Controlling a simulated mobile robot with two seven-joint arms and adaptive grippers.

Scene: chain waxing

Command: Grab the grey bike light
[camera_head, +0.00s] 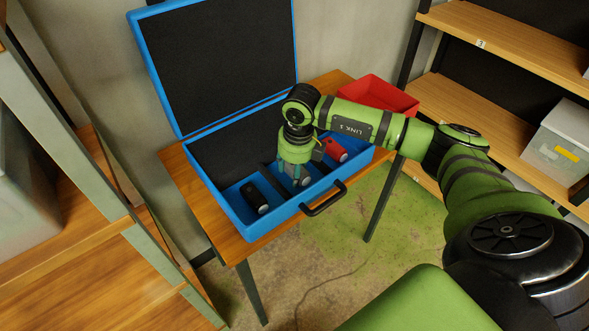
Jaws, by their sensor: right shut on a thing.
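My right gripper (294,176) points down into the middle compartment of the open blue case (278,223). It is shut on the grey bike light (305,181), which is mostly hidden behind the fingers; only its lower end shows. A black bike light (254,195) lies in the compartment to the left. A red bike light (335,150) lies in the compartment to the right. My left gripper is not in view.
The case stands on a wooden table (185,181) with its lid (220,55) raised at the back. A red bin (378,94) sits behind it on the right. Shelves (500,35) stand at right, with a grey bin (555,140), and at left. The case handle (324,201) sticks out in front.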

